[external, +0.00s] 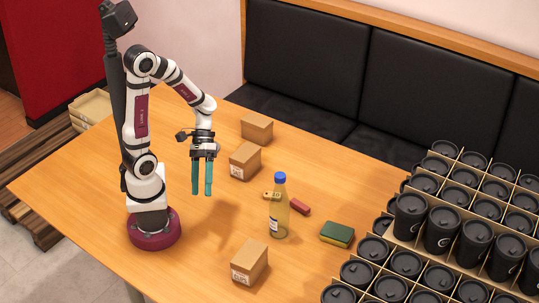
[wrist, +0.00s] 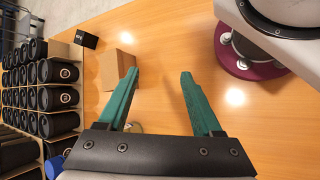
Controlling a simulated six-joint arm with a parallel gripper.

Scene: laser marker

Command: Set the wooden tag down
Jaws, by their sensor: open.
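The wooden tag (external: 268,195) is a small light-tan piece with dark spots, lying flat on the table. In the external view it lies just left of and behind a clear yellowish bottle (external: 279,215) with a blue cap, which partly hides it. I cannot make it out in the wrist view. My gripper (external: 201,193) has two long teal fingers that point down, apart and empty. It is above the table, to the left of the tag and clear of it. The open fingers also show in the wrist view (wrist: 160,72), with bare table between their tips.
Two cardboard boxes (external: 257,127) (external: 245,161) stand behind, another (external: 249,262) in front. A red piece (external: 299,207) and a green-yellow sponge (external: 337,234) lie right of the bottle. Crates of black-lidded cups (external: 442,236) fill the right. A black box (wrist: 86,39) shows in the wrist view.

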